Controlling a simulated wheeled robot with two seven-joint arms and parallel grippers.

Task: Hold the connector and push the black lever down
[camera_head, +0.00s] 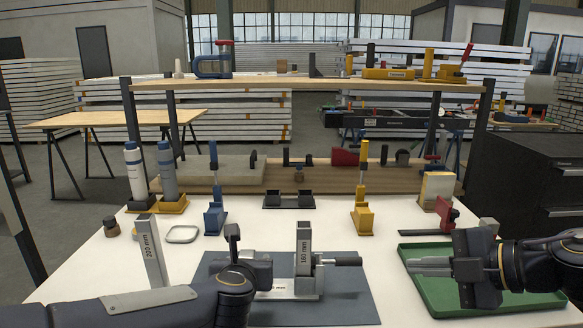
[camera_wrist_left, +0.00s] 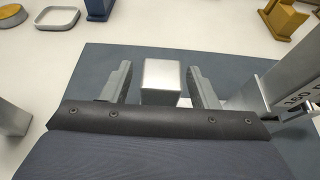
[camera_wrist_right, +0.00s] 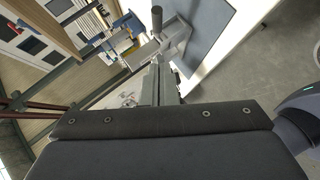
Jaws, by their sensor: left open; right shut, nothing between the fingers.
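A metal fixture (camera_head: 287,288) lies on the dark mat (camera_head: 350,305), with an upright grey post marked 160 mm (camera_head: 304,245) on it. The black lever (camera_head: 341,261) sticks out to the right of the post, about level. In the right wrist view the lever (camera_wrist_right: 157,18) appears at the top. My left gripper (camera_head: 258,268) is at the fixture's left end. In the left wrist view its open fingers (camera_wrist_left: 160,88) stand either side of a silver block, apparently the connector (camera_wrist_left: 162,72), with gaps showing. My right gripper (camera_head: 413,266) is shut and empty, right of the lever, pointing left.
A green tray (camera_head: 430,292) lies below my right gripper. A loose grey block marked 200 mm (camera_head: 151,250) stands left of the mat. Blue (camera_head: 214,215) and yellow (camera_head: 362,215) clamps stand behind, before a wooden shelf (camera_head: 310,87).

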